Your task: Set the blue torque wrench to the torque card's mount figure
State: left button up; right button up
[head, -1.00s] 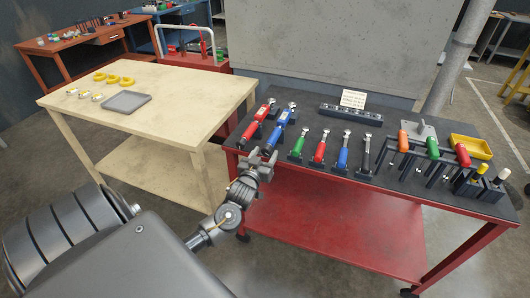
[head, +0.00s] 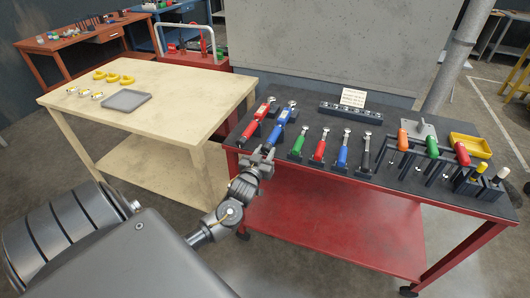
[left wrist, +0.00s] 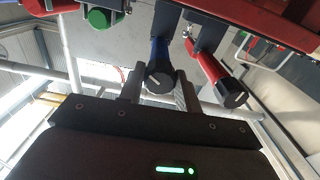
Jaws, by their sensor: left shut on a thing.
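The blue torque wrench (head: 282,123) lies in a dark holder at the left end of the black-topped bench, its handle toward me. My left gripper (head: 264,152) is at the handle's near end. In the left wrist view the gripper (left wrist: 158,74) has one finger on each side of the black end knob (left wrist: 159,82) of the blue wrench, shut on it. A red torque wrench (head: 257,121) lies just left of the blue one. The white torque card (head: 353,97) stands at the back of the bench; its print is too small to read. My right gripper is not in view.
Smaller green (head: 298,143), red, blue and black-handled tools stand in a row to the right. A rack with orange, green and red handles and a yellow bin (head: 470,146) fill the right end. A wooden table (head: 180,95) with a grey tray (head: 126,101) stands left.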

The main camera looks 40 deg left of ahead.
pick_arm(q)
jog(key=m+p, duration=0.1)
jog(key=m, duration=0.2)
jog(key=shift+r+p, duration=0.15)
jog(key=shift+p, duration=0.25)
jog(key=shift+m+p, duration=0.55)
jog(key=shift+m, duration=0.65)
jog(key=o, duration=1)
jog(key=shift+c, duration=0.2)
jog(key=b+v, duration=0.2)
jog(key=v, duration=0.8)
jog(key=shift+s, duration=0.35)
